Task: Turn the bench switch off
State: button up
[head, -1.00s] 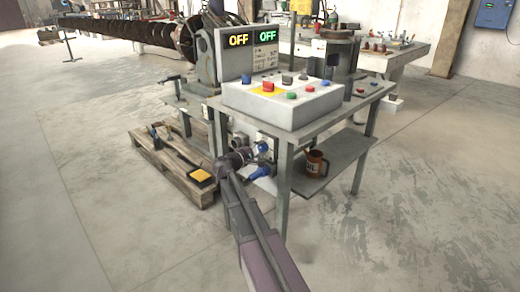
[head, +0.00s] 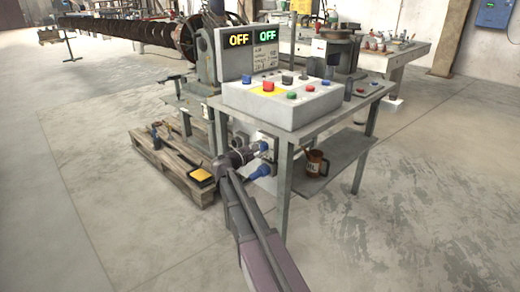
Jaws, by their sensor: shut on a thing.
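The bench (head: 296,150) is a grey metal table with a control box (head: 285,104) on top. Low on its left end is a grey switch unit (head: 268,152) with blue parts, small and partly hidden by my wrist. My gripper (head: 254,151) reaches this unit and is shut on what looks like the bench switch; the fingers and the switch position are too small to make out. A blue plug (head: 259,171) sits just below. The display (head: 252,50) above the control box reads OFF in yellow and OFF in green.
A brown mug (head: 316,163) stands on the bench's lower shelf (head: 338,152). A wooden pallet (head: 172,165) with a yellow-topped black item (head: 200,176) lies left of my arm. A long auger (head: 120,31) extends behind. Open floor surrounds the bench in front and right.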

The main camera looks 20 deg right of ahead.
jog(key=o, duration=1.1)
jog(key=shift+f, duration=0.1)
jog(key=shift+m, duration=0.5)
